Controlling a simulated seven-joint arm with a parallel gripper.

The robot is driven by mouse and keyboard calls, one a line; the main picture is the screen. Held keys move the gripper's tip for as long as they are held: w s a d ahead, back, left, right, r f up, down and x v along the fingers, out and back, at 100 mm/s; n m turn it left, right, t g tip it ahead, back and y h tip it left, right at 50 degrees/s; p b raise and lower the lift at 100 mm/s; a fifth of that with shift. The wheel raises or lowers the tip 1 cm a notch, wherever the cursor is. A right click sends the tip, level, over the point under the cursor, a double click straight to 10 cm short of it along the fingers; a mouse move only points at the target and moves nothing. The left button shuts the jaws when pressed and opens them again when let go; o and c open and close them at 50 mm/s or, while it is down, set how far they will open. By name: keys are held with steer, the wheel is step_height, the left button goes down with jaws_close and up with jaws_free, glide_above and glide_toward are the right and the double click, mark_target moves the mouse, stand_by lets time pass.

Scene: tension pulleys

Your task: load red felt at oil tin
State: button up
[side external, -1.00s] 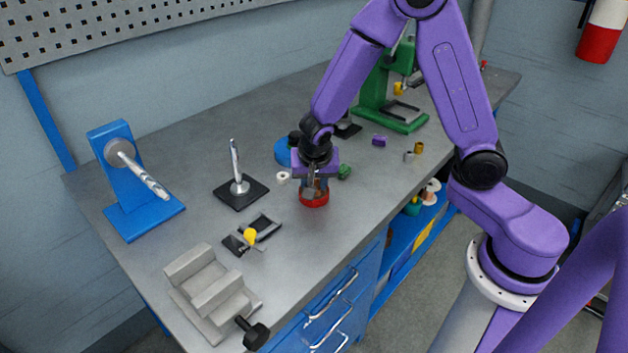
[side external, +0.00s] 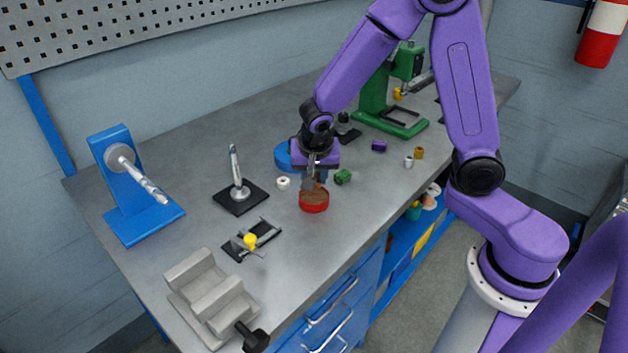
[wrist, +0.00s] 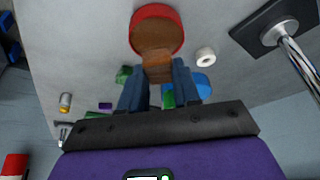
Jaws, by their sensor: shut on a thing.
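The oil tin (side external: 314,207) is a low round red dish with a brown inside. It stands on the grey bench below my gripper (side external: 312,184). In the wrist view, the tin (wrist: 157,11) is just beyond the fingertips. My gripper (wrist: 158,64) is shut on a small brown block (wrist: 158,72), which looks brown rather than red and which I take to be the felt. The block is at the near edge of the tin in that view. I cannot tell whether it touches the tin.
A white ring (side external: 283,183) and a green piece (side external: 343,177) lie close to the tin. A black base with an upright metal rod (side external: 236,175) stands to the left. A blue round thing (side external: 283,155) is partly behind my gripper. Bare bench lies in front of the tin.

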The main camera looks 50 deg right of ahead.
steer(key=shift+r, duration=1.75)
